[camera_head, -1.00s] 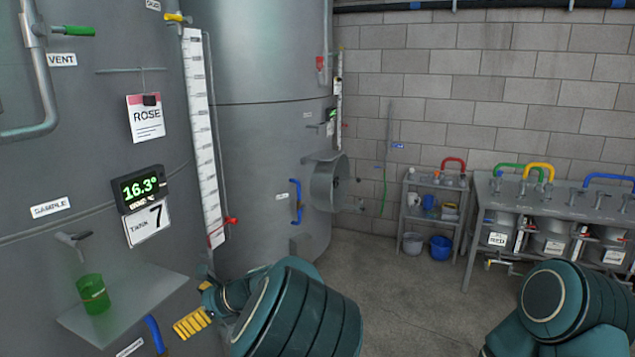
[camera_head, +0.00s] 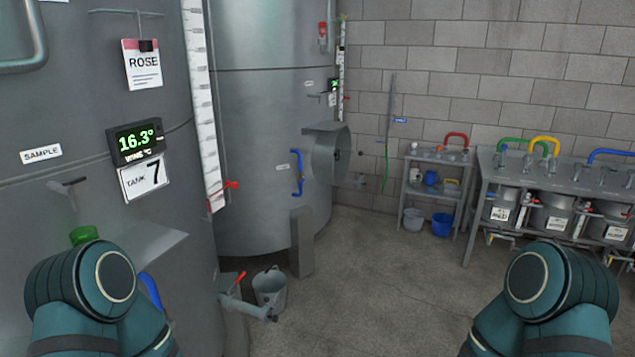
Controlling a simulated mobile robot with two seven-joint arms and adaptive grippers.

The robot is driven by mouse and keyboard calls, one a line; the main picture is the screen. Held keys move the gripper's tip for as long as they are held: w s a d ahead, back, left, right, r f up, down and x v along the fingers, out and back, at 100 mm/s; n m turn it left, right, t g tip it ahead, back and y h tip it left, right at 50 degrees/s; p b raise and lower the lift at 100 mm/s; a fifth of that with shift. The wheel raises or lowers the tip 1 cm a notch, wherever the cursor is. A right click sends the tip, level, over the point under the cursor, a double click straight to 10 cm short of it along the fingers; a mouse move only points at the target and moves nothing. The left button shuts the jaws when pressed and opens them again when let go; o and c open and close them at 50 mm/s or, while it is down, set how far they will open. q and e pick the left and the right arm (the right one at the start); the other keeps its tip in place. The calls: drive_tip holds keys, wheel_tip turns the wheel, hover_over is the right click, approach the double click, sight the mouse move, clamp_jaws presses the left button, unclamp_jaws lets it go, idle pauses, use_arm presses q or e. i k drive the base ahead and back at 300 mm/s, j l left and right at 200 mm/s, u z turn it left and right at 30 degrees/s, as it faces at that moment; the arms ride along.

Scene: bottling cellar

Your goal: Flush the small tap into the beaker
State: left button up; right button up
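The small sample tap (camera_head: 68,185) sticks out of the grey tank wall, below the SAMPLE label (camera_head: 41,154). A green beaker (camera_head: 84,235) stands on the small shelf (camera_head: 150,246) beneath the tap; only its upper part shows above my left arm. Whether there is liquid in it cannot be seen. My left arm and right arm show only as teal links at the bottom left and bottom right. Neither gripper is in the picture.
A thermometer display (camera_head: 137,142) reads 16.3° above the tank 7 sign. A bench (camera_head: 478,205) with small vessels stands at the right. The middle floor is clear.

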sight(77, 181)
drive_tip(key=j+u, duration=0.2)
drive_tip(key=u, duration=1.05)
drive_tip(key=i+j+u, duration=0.1)
drive_tip(key=u, duration=0.3)
drive_tip(key=i, duration=0.05)
